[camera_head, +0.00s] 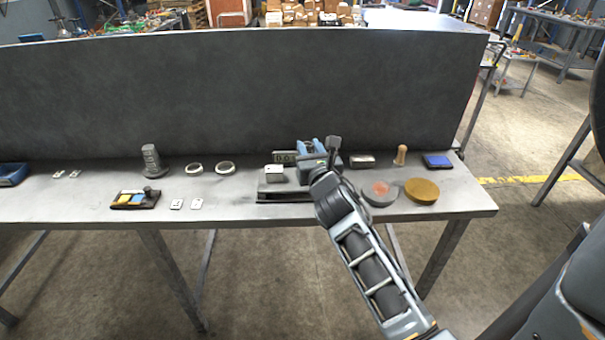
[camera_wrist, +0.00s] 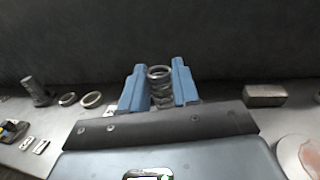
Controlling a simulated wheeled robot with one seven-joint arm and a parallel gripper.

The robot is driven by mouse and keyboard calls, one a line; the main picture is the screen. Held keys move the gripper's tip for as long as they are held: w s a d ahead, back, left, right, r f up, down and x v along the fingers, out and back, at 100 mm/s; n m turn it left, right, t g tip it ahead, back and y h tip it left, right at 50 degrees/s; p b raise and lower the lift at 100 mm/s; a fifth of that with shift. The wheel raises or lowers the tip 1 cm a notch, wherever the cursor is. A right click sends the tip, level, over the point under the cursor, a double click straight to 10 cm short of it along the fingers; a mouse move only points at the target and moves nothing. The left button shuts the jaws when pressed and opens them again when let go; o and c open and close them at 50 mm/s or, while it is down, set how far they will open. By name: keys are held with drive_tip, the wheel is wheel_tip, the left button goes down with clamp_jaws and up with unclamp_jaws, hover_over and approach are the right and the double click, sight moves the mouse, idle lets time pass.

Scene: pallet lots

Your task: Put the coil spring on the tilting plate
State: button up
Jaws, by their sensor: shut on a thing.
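The coil spring (camera_wrist: 160,88) is a grey metal coil, seen upright between the blue fingers of my gripper (camera_wrist: 159,86) in the wrist view. My gripper is shut on it. In the head view my gripper (camera_head: 314,150) is over the back middle of the bench, near a small display device, and the spring cannot be made out there. I cannot tell for sure which thing is the tilting plate. A round grey piece with a reddish top (camera_head: 380,192) lies to the right of my gripper; it also shows in the wrist view (camera_wrist: 301,156).
A gold disc (camera_head: 422,191), a wooden peg (camera_head: 401,155) and a blue box (camera_head: 438,161) stand at the right. Two rings (camera_head: 225,168), a stepped grey weight (camera_head: 152,160) and a small tray (camera_head: 136,199) are left. A dark panel (camera_head: 240,95) closes off the back.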

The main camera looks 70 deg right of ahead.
drive_tip(key=shift+w+a+f, duration=0.2)
drive_tip(key=shift+w+f, duration=0.3)
drive_tip(key=shift+w, duration=0.25)
drive_tip(key=shift+f+b, duration=1.3)
drive_tip(key=shift+f, duration=0.7)
drive_tip(key=shift+f, duration=0.15)
drive_tip(key=o, duration=1)
drive_tip(key=shift+o, duration=0.2)
